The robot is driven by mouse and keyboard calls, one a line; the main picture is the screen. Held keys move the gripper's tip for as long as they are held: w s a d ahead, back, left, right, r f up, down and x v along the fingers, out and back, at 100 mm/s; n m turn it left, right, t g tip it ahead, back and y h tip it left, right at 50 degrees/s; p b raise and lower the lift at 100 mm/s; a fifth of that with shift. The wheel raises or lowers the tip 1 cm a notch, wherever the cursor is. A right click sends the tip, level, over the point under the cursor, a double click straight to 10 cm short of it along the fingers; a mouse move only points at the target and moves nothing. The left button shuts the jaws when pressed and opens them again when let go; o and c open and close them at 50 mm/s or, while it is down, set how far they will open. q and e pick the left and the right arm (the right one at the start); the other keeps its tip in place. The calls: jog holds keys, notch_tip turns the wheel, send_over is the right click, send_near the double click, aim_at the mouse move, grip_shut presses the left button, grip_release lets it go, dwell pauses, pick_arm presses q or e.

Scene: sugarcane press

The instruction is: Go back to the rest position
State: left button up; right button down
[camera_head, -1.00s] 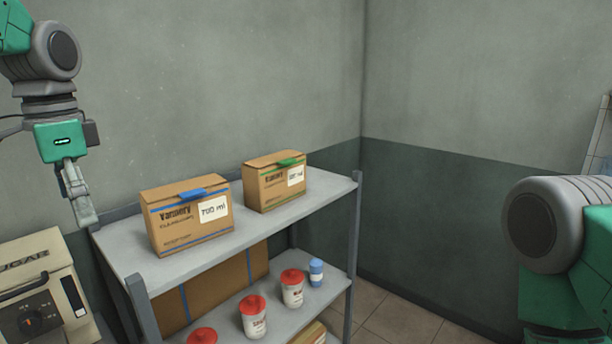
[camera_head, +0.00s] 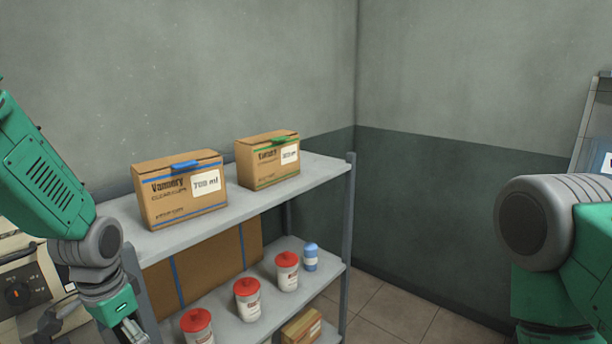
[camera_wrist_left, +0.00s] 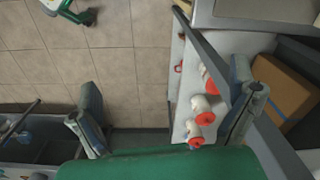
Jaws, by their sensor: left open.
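My left gripper (camera_head: 132,330) is low at the left of the head view, in front of the shelf's left post, and its lower end is near the frame's bottom edge. In the left wrist view its two fingers (camera_wrist_left: 166,95) are spread wide with nothing between them. The metal shelf (camera_head: 232,213) lies to the right of it. My right arm shows at the right edge of the head view, but its gripper is out of the frame.
A box with blue tape (camera_head: 165,213) and a box with green tape (camera_head: 262,170) stand on the top shelf. Several red-lidded cups (camera_head: 247,303) and a blue-white bottle (camera_head: 310,258) stand below. A beige machine (camera_head: 22,275) is at left. Tiled floor (camera_wrist_left: 125,40) is open.

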pick_arm(q)
jog(key=s+f+n+b, duration=0.1)
jog(key=s+f+b, duration=0.1)
jog(key=s+f, duration=0.45)
jog(key=s+f+n+b, duration=0.1)
jog(key=s+f+b, duration=0.15)
jog(key=f, duration=0.75)
jog(key=s+f+n+b, duration=0.1)
jog(key=s+f+b, duration=0.1)
jog(key=s+f, duration=0.5)
jog(key=s+d+f+n+b, duration=0.1)
jog(key=s+d+f+b, duration=0.1)
jog(key=s+f, duration=0.7)
jog(key=shift+n+b, duration=0.4)
jog(key=shift+b, duration=0.45)
pick_arm(e)
notch_tip(320, 180, down, 11)
jog(key=shift+a+f, duration=0.2)
jog(key=shift+a, duration=0.2)
